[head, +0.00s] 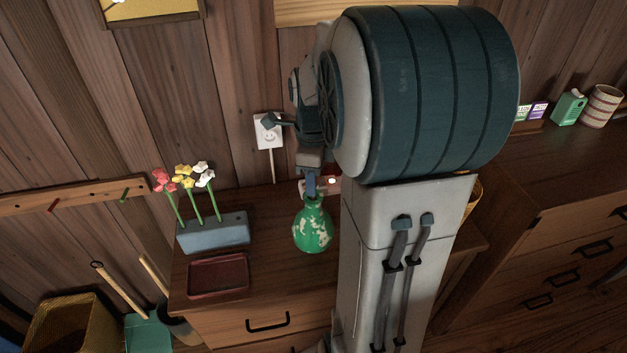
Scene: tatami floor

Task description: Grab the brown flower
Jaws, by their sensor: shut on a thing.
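My gripper (311,189) is over the mouth of a green vase (313,232) with pale patches, standing upright on the wooden cabinet. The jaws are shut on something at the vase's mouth. I cannot make out whether it is a stem or the vase's neck. No brown flower shows; my arm and gripper hide the space around the vase's top. A red-pink flower (164,181), a yellow flower (183,176) and a white flower (203,174) stand in a blue-grey holder (213,234) to the left, apart from my gripper.
A dark red tray (217,276) lies in front of the flower holder. A wall socket (268,132) and a small pale object with a red light (330,185) are behind the vase. The wooden wall is close behind. My arm blocks the view to the right.

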